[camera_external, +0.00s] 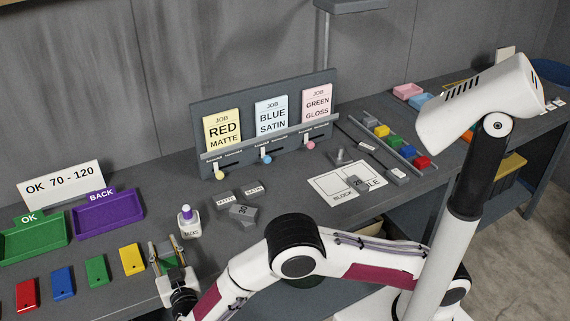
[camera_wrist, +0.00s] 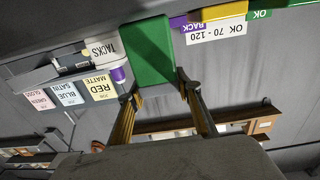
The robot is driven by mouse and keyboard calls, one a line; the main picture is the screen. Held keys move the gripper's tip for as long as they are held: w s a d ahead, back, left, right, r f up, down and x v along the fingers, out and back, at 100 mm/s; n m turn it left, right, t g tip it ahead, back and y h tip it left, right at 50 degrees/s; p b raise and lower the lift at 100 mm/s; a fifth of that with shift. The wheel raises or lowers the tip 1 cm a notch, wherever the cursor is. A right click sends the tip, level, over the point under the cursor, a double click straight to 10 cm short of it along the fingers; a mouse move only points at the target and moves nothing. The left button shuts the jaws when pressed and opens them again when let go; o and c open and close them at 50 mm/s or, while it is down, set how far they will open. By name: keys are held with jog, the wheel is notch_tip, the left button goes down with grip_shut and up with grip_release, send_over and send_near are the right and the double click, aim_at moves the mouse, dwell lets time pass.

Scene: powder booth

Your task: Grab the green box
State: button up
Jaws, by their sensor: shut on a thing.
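My gripper (camera_external: 166,250) is at the front left of the bench in the external view, to the right of the yellow plate (camera_external: 132,259). It is shut on a green box (camera_external: 168,264), which is partly hidden by the fingers there. In the wrist view the green box (camera_wrist: 148,50) is a plain block reaching beyond the two fingertips (camera_wrist: 160,88), with a finger on each side. I cannot tell whether the box touches the bench.
A TACKS bottle (camera_external: 188,222) stands just behind my gripper. Red (camera_external: 27,295), blue (camera_external: 63,282) and green (camera_external: 97,270) plates lie to the left, before the green OK tray (camera_external: 30,241) and purple BACK tray (camera_external: 108,217). Small grey blocks (camera_external: 242,212) lie to the right.

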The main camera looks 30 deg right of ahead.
jog(key=shift+r, duration=0.1)
jog(key=shift+r, duration=4.95)
